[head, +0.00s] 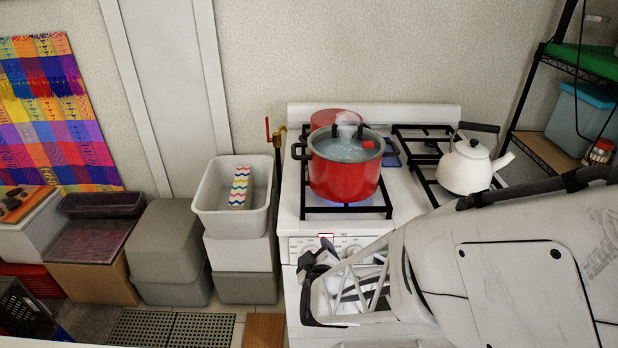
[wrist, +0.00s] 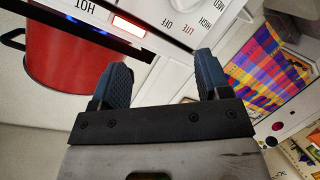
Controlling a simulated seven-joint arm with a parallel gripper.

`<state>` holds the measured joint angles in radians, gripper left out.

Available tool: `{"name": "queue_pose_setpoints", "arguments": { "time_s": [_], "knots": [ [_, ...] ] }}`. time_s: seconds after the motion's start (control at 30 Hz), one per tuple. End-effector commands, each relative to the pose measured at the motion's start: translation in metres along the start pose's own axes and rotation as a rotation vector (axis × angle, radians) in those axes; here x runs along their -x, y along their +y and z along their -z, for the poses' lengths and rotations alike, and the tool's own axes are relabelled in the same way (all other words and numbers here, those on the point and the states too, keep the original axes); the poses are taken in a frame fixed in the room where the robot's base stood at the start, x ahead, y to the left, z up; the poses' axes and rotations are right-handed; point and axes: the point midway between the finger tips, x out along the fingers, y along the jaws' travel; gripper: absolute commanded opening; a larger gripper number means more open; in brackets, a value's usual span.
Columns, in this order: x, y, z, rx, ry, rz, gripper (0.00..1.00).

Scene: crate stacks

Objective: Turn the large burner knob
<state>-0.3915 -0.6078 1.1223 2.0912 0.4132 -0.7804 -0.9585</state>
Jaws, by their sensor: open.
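The white stove (head: 297,140) carries its knobs on a front panel, and a pale knob (head: 352,251) shows just right of my gripper in the head view. My gripper (head: 314,254) is in front of the panel's left part, with its two dark fingers apart and nothing seen between them. In the wrist view, my gripper (wrist: 163,62) is also open, below the printed dial words OFF, LITE, HIGH and MED. No whole large knob is clear there; the top edge cuts off the dial. My gripper and arm hide part of the panel in the head view.
A red pot (head: 343,182) of steaming water stands over a lit blue flame, with another red pot (head: 336,117) behind it. A white kettle (head: 464,170) stands on the right burner. Stacked grey bins (head: 228,225) stand left of the stove. A shelf rack (head: 545,150) is at right.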

Motion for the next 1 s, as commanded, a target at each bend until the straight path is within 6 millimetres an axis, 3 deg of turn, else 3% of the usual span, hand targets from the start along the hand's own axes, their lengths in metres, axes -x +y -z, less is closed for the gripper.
{"name": "queue_pose_setpoints", "arguments": {
  "time_s": [0.2,0.4,1.0],
  "knots": [
    [-0.002,-0.04,-0.028,0.154,0.067,-0.143,0.7],
    [0.003,-0.06,-0.046,0.254,0.098,-0.246,0.7],
    [0.005,-0.065,-0.051,0.289,0.107,-0.283,0.7]
  ]
}}
